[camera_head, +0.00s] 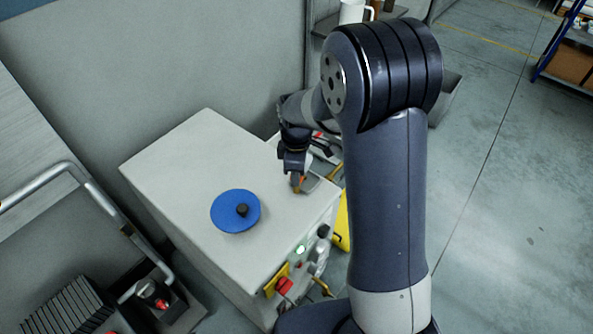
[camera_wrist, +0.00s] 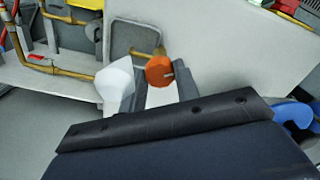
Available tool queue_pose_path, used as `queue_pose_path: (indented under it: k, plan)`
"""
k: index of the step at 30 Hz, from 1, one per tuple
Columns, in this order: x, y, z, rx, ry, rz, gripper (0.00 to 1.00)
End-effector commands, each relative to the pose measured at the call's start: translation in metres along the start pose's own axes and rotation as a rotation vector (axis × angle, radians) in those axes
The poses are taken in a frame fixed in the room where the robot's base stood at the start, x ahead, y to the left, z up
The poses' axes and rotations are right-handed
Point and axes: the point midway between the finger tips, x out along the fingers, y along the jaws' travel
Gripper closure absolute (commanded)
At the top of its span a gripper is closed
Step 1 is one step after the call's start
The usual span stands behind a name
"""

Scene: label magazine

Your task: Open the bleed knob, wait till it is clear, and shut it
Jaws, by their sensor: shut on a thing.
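An orange-red round knob with a pale slot mark (camera_wrist: 160,70), seemingly the bleed knob, sits between the grey finger ends of my gripper (camera_wrist: 163,88) in the wrist view. My gripper is shut on it. In the head view my gripper (camera_head: 297,184) points down at the right edge of the pale cabinet top (camera_head: 180,165), with a little orange at its tips. The knob's turn angle cannot be told. A white, bottle-like piece (camera_wrist: 117,82) stands just left of the knob. Whether any fluid shows in it cannot be told.
The cabinet front carries a lit green button (camera_head: 301,249) and a red knob on a yellow plate (camera_head: 284,286). Brass pipes (camera_wrist: 60,72) run left of the knob.

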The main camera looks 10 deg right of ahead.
Motion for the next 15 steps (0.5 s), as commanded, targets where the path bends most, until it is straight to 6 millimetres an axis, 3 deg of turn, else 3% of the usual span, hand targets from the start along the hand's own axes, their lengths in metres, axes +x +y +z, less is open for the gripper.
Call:
queue_pose_path:
  k: [15]
  plan:
    - [-0.0008, 0.0007, -0.0005, -0.387, 0.001, 0.003, 0.93]
